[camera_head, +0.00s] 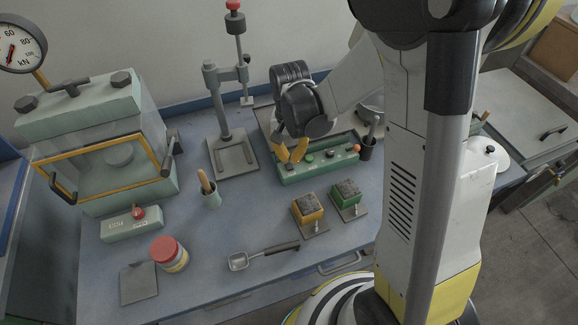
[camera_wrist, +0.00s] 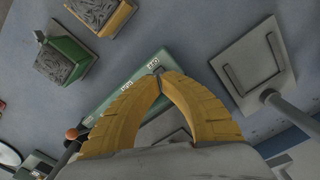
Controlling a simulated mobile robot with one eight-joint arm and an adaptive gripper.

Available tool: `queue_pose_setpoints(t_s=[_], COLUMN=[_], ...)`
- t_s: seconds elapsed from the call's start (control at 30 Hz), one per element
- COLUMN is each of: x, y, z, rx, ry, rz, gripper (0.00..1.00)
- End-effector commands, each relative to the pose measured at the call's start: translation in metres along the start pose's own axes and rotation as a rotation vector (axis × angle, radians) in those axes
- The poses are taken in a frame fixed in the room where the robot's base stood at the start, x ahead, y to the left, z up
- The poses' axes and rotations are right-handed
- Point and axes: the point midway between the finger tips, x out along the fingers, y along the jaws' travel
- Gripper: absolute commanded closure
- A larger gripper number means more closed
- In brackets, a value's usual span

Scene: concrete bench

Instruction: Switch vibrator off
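A long green control box (camera_head: 318,168) with small buttons and an orange knob (camera_head: 357,148) at its right end lies on the bench, at the front edge of a dark-framed platform (camera_head: 262,117). I take it to be the vibrator's control. My gripper (camera_head: 292,153) is over the box's left end, yellow fingertips pointing down. In the wrist view, the fingertips (camera_wrist: 160,76) are together with nothing between them, over the green box (camera_wrist: 108,100) near two small white labels (camera_wrist: 140,75). My fingers hide part of the box, and I cannot tell whether they touch it or the switch's position.
Yellow (camera_head: 307,209) and green (camera_head: 346,195) cube moulds sit before the box. A scoop (camera_head: 262,255) lies nearer the front.

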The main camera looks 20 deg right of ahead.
Motion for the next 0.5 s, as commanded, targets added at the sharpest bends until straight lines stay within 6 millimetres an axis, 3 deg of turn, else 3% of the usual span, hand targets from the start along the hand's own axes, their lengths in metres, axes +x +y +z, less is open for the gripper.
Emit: queue_pose_setpoints(t_s=[0.5], x=[0.0048], y=[0.0000], z=[0.0000], rx=[0.000], ry=[0.000], rz=[0.000], gripper=[1.00])
